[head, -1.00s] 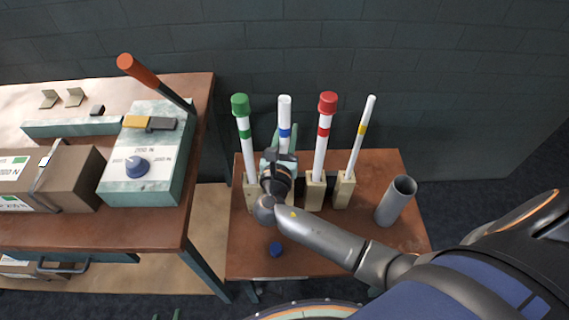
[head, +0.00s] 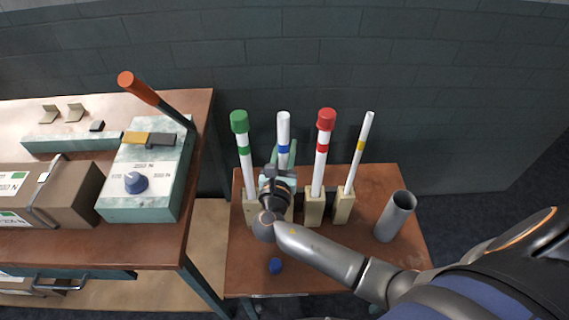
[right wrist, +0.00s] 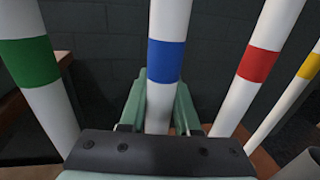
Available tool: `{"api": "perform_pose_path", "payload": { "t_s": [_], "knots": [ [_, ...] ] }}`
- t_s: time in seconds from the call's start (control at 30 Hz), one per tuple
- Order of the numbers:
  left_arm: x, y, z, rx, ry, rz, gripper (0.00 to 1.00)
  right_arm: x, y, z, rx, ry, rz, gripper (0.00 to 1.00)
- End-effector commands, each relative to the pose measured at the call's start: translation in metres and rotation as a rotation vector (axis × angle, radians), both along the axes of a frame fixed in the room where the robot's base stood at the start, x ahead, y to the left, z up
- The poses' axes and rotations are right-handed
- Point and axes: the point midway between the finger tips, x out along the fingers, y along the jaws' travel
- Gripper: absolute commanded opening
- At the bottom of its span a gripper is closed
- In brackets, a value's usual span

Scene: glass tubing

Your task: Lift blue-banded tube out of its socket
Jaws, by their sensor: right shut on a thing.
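The blue-banded tube (head: 283,127) is white with a blue band and a bare white top. It stands roughly upright between a green-capped tube (head: 245,170) and a red-capped tube (head: 321,160). My right gripper (head: 280,160) is shut on it below the band. The right wrist view shows the tube (right wrist: 164,100) between the two pale green fingers (right wrist: 160,105). My wrist hides the tube's lower end and most of its socket block, so I cannot see how deep it sits. My left gripper is not in view.
A yellow-banded tube (head: 358,155) leans in its block further right, near a grey open cylinder (head: 395,217). A small blue piece (head: 276,266) lies on the brown table (head: 325,275). A bench (head: 150,240) with a lever box (head: 140,200) stands left.

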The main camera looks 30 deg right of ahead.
Motion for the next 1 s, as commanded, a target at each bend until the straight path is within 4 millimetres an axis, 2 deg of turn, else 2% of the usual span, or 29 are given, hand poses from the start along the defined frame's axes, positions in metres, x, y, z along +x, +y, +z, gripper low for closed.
{"api": "perform_pose_path", "payload": {
  "t_s": [0.27, 0.8, 1.0],
  "knots": [
    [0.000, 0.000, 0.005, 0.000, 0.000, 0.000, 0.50, 0.000, 0.000, 0.022, 0.003, -0.003, 0.000, 0.00],
    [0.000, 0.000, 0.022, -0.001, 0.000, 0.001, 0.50, 0.000, 0.000, 0.124, 0.004, -0.005, -0.001, 0.00],
    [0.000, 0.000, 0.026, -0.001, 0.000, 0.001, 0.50, 0.000, 0.000, 0.155, 0.003, -0.003, 0.000, 0.00]
  ]
}}
